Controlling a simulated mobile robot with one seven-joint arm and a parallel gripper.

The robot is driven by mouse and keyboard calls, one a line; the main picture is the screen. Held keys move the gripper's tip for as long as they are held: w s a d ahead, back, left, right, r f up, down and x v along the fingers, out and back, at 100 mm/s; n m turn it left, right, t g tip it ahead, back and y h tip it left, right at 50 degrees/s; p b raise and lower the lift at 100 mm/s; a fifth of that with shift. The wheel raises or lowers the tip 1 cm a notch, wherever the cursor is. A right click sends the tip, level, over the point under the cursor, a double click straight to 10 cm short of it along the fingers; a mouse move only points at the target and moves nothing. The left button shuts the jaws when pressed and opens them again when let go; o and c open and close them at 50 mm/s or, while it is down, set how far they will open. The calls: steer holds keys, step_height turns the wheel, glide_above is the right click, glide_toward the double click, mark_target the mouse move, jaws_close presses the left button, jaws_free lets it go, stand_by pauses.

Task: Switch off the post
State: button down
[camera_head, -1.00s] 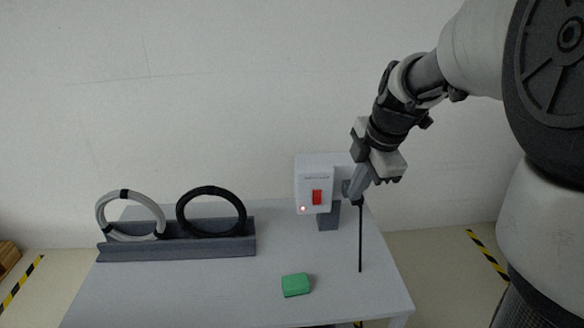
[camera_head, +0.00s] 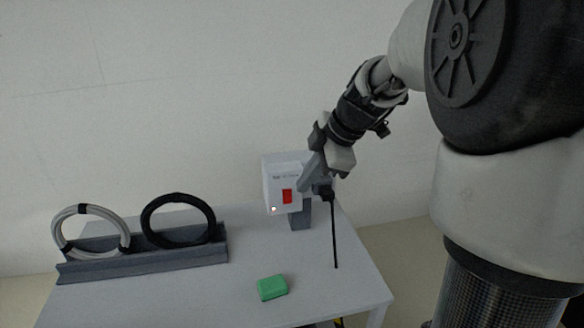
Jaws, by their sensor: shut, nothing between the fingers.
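The post is a white box (camera_head: 270,180) on a short grey stand (camera_head: 300,219) at the back of the table. A red rocker switch (camera_head: 287,196) is on its front face. A small lamp (camera_head: 274,209) glows whitish at the lower left of that face. My gripper (camera_head: 303,188) is shut and empty, its fingertips just right of the red switch, in front of the box. I cannot tell whether they touch the box. The fingers cover part of the box's right side. A black plug (camera_head: 325,194) with a hanging black cable (camera_head: 334,235) is at that side.
The white table (camera_head: 190,295) bears a grey rack (camera_head: 150,264) at left with a grey cable ring (camera_head: 62,232) and a black cable ring (camera_head: 147,222). A green block (camera_head: 272,288) lies near the front. The middle of the table is clear. A wall stands behind.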

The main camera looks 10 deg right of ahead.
glide_toward(284, 204)
step_height(284, 204, down, 3)
steer(key=s+a, duration=0.1)
steer(key=s, duration=0.1)
steer(key=shift+w+a+f, duration=0.1)
steer(key=shift+w+f, duration=0.2)
steer(key=shift+w, duration=0.3)
steer(key=shift+w+a+f, duration=0.1)
steer(key=shift+w+f, duration=0.15)
steer(key=shift+w, duration=0.35)
steer(key=shift+w+a+f, duration=0.1)
steer(key=shift+w+f, duration=0.2)
steer(key=shift+w, duration=0.35)
